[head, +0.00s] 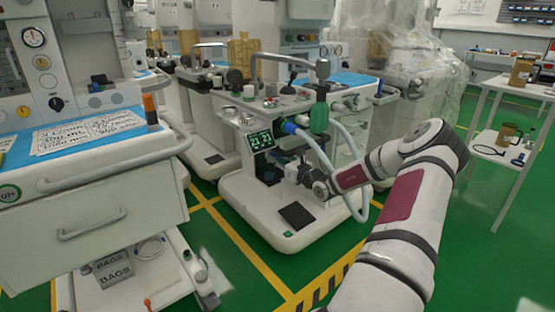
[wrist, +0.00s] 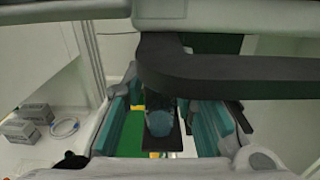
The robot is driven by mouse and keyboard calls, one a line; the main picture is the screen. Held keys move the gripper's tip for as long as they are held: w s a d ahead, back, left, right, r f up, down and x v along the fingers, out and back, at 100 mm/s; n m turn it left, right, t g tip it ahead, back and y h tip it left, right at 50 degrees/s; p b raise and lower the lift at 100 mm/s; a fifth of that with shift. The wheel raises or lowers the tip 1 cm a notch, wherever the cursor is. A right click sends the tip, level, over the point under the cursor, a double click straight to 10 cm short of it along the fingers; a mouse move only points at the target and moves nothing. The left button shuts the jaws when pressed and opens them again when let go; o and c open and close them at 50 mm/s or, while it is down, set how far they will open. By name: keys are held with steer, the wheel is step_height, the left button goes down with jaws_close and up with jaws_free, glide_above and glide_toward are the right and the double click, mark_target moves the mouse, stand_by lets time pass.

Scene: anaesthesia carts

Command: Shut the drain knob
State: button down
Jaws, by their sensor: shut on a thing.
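My gripper (head: 293,172) is at the front of the middle anaesthesia cart (head: 285,235), just below and right of its lit display (head: 261,140). In the wrist view, the teal-padded fingers of my gripper (wrist: 163,128) stand either side of a dark upright piece with a rounded bluish part, which I take to be the drain knob (wrist: 160,122). The gripper is shut on it. The exact contact and the knob's turn angle are not clear. In the head view the knob is too small and dark to make out.
A dark bar (wrist: 240,78) crosses close above my fingers in the wrist view. A pale breathing hose (head: 343,190) hangs beside my wrist. A white drawer cart (head: 90,220) stands at the left, a white shelf table (head: 500,155) at the right. Green floor lies between.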

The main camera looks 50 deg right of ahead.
steer(key=shift+r+p, duration=0.1)
steer(key=shift+p, duration=0.45)
steer(key=m+p, duration=0.2)
steer(key=p, duration=0.2)
steer(key=shift+r+m, duration=0.1)
steer(key=shift+m, duration=0.2)
steer(key=m+p, duration=0.3)
steer(key=shift+f, duration=0.2)
steer(key=c, duration=1.3)
jaws_free()
steer(key=v, duration=1.2)
